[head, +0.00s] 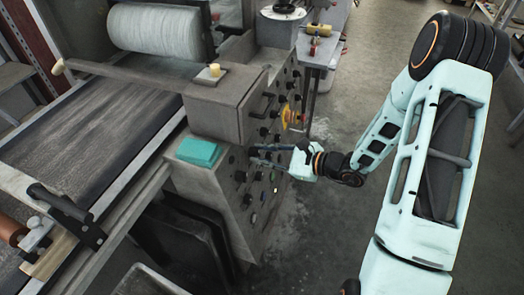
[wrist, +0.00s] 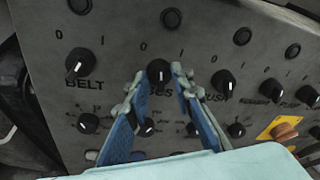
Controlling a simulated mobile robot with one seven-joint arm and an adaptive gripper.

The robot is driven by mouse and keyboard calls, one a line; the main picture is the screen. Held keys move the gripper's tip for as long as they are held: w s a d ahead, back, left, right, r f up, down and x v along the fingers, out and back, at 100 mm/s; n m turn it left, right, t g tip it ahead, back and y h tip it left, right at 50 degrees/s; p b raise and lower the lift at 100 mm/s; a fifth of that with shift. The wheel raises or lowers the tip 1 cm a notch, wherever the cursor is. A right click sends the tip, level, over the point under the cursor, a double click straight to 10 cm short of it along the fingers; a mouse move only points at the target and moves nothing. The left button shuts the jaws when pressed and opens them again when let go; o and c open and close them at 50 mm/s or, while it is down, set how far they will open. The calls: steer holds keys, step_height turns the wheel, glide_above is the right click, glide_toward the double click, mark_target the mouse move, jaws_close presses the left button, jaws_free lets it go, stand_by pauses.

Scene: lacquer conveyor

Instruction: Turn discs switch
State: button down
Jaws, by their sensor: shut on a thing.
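The control panel (head: 250,190) is a grey slanted face with rows of black knobs. In the wrist view the discs switch (wrist: 158,70) is a black rotary knob with a 0 to its upper left and a 1 to its upper right. Its label below is partly hidden by my fingers; only its last letters show. My gripper (wrist: 159,77) has one blue-padded finger on each side of this knob and is shut on it. Which way the knob points is not clear. In the head view my gripper (head: 254,155) reaches the panel from the right.
The BELT knob (wrist: 76,65) is left of my fingers, and another labelled knob (wrist: 226,83) is close on the right. Smaller knobs lie below. A yellow-backed emergency button (wrist: 284,131) is at lower right. The conveyor belt (head: 80,135) is left of the panel; open floor lies right.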

steer(key=m+p, duration=0.2)
steer(key=m+g+p, duration=0.1)
steer(key=m, duration=0.1)
steer(key=shift+w+r+m+p, duration=0.1)
steer(key=shift+r+m+p, duration=0.1)
steer(key=shift+m+p, duration=0.2)
steer(key=shift+d+f+m+g+p, duration=0.1)
steer(key=shift+m+g+p, duration=0.5)
steer(key=shift+m+p, duration=0.55)
steer(key=shift+f+m, duration=0.1)
steer(key=shift+m, duration=0.25)
steer(key=c, duration=1.7)
jaws_free()
steer(key=v, duration=1.2)
steer(key=shift+d+f, duration=0.1)
steer(key=shift+w, duration=0.1)
